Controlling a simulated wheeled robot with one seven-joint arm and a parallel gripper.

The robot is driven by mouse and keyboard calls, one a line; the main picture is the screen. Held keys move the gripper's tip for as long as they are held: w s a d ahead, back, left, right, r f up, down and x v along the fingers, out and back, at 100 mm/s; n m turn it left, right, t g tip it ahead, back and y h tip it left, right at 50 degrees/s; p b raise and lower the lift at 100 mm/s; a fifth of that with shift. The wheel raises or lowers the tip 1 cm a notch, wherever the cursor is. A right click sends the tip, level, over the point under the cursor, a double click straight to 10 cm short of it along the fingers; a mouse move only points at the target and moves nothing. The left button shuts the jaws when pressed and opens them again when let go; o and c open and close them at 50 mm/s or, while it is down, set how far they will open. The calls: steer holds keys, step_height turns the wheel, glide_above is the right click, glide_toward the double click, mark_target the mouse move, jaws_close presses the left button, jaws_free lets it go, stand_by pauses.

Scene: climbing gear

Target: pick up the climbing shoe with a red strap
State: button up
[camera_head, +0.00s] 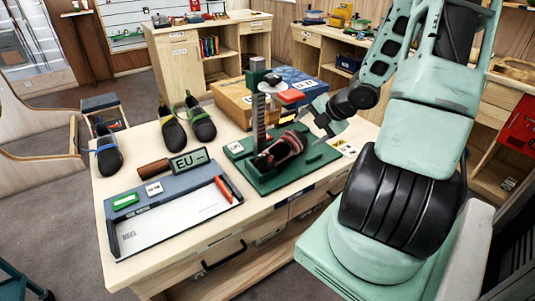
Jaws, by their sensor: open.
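A dark climbing shoe with red on it (283,152) sits on the green base of a measuring stand (262,178) on the wooden table. It looks like the one with the red strap, though the strap detail is small. My gripper (322,118) is open and empty, above and to the right of this shoe, apart from it. Three other shoes stand to the left: one with a blue strap (108,158), one with yellow (173,132) and one with a green strap (201,124).
A cardboard box (234,98) and a blue box (300,82) lie behind.

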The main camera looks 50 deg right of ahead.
mark_target(283, 149)
steer(key=b+x, duration=0.3)
steer(key=x, duration=0.8)
steer(key=shift+f+b, duration=0.2)
steer(key=shift+b, duration=0.15)
steer(key=shift+x, duration=2.55)
steer(key=shift+s+a, duration=0.1)
steer(key=c, duration=0.8)
steer(key=shift+c, duration=0.5)
